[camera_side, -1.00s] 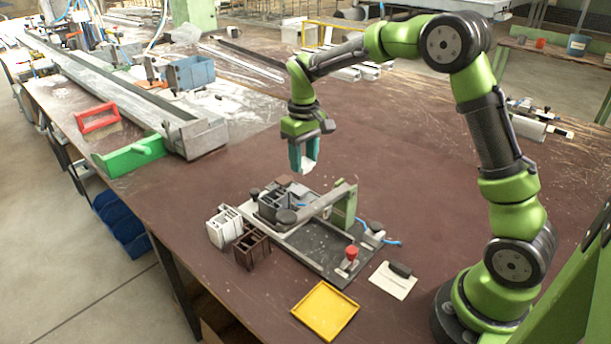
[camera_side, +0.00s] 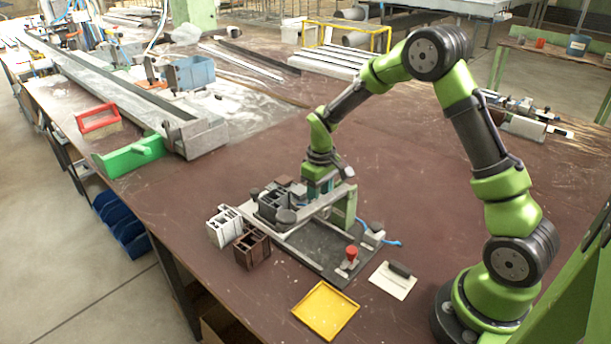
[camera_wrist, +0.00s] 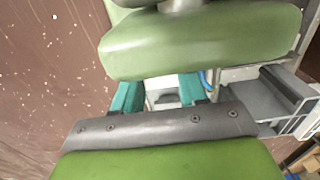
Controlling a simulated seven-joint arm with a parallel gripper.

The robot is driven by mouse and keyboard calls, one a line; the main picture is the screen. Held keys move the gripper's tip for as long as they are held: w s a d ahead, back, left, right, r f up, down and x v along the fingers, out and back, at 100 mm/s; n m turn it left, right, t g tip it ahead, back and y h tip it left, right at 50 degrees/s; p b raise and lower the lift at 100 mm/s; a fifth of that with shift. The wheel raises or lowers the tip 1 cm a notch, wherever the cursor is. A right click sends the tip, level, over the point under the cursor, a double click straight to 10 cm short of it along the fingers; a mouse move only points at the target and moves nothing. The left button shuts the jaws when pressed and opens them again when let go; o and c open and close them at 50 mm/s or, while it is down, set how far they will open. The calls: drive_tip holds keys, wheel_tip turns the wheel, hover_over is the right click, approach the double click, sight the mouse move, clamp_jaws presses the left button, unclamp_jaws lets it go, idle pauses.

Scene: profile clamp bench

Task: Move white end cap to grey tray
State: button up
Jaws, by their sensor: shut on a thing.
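My gripper (camera_side: 318,188) is low over the bench, just behind the clamp fixture (camera_side: 300,205), which partly hides its fingertips in the side view. In the wrist view my gripper (camera_wrist: 160,93) has its teal fingers on either side of a whitish piece (camera_wrist: 164,97), which looks like the white end cap. It is shut on it. The cap is hidden in the side view, so I cannot tell whether it touches anything below. I make out no grey tray; the only clear tray is yellow (camera_side: 326,312), at the front edge.
A white profile piece (camera_side: 223,227) and a brown one (camera_side: 252,247) stand left of the fixture. A red knob (camera_side: 351,254) rises from its base. A white card with a black item (camera_side: 393,280) lies to the right.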

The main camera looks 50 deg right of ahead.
drive_tip(key=shift+f, duration=0.1)
drive_tip(key=o, duration=0.7)
drive_tip(key=shift+c, duration=0.2)
wheel_tip(320, 180, up, 12)
drive_tip(key=s+a+r+m+t, duration=0.2)
drive_tip(key=s+a+r+t, duration=0.3)
drive_tip(key=s+r, duration=0.5)
drive_tip(key=s+a+r+m+t+y, duration=0.1)
drive_tip(key=s+a, duration=0.4)
drive_tip(key=s, duration=0.5)
drive_tip(key=shift+a+m+t+y, duration=0.15)
drive_tip(key=shift+m+t+y, duration=0.35)
drive_tip(key=shift+t, duration=0.1)
